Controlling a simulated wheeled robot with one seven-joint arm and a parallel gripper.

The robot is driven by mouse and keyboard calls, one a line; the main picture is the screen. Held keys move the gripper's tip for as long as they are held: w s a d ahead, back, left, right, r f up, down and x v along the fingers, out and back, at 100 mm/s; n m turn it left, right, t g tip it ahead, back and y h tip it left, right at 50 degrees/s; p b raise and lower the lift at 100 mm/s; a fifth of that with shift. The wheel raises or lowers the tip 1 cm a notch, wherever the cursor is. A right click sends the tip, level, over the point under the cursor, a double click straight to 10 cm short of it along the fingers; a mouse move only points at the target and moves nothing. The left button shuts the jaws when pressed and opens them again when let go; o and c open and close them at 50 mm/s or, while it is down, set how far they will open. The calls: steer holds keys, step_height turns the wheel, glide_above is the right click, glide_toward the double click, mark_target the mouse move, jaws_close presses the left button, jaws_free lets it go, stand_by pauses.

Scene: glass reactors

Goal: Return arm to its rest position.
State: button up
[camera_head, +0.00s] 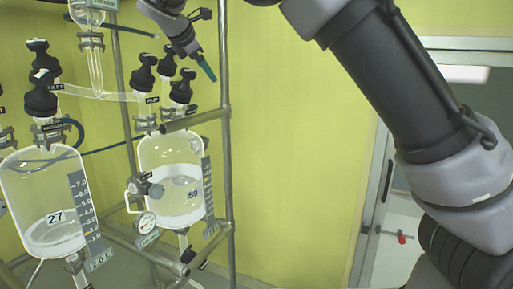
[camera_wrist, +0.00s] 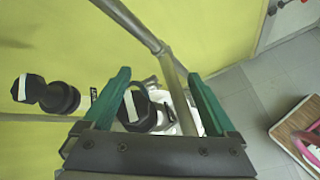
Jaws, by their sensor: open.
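My gripper (camera_wrist: 159,78) is open in the wrist view, with its two green fingers apart and nothing held between them. A black reactor cap (camera_wrist: 135,108) shows between and beyond the fingers; I cannot tell the gap to it. In the head view a green fingertip (camera_head: 207,67) shows at the top, above the caps of the reactor marked 59 (camera_head: 180,172). My arm (camera_head: 385,85) reaches in from the right side, and its forward part leaves the top of the picture.
A reactor marked 27 (camera_head: 45,195) stands at the left, with pale liquid inside. A metal rack pole (camera_head: 227,150) stands close to the right of reactor 59. The yellow wall (camera_head: 290,150) lies behind. A brown surface (camera_wrist: 300,122) shows in the wrist view at right.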

steer(key=w+d+f+m+g+y, duration=0.1)
steer(key=d+f+m+g, duration=0.35)
steer(key=d, duration=0.95)
steer(key=w+d+f+m+g+y, duration=0.15)
steer(key=d+m, duration=0.55)
steer(key=d, duration=0.8)
steer(key=s+d+m+t+y, duration=0.1)
steer(key=s+d+m+y, duration=0.1)
steer(key=s+d+m, duration=0.6)
steer(key=s+d+m+t+y, duration=0.1)
steer(key=s+d+m, duration=0.4)
steer(key=s, duration=0.6)
steer(key=s+d+f+m+t, duration=0.1)
steer(key=s+m, duration=0.3)
steer(key=s, duration=0.4)
steer(key=shift+d+f+h, duration=0.35)
steer(key=shift+d+f, duration=0.1)
steer(key=shift+f, duration=0.3)
steer(key=shift+s, duration=0.1)
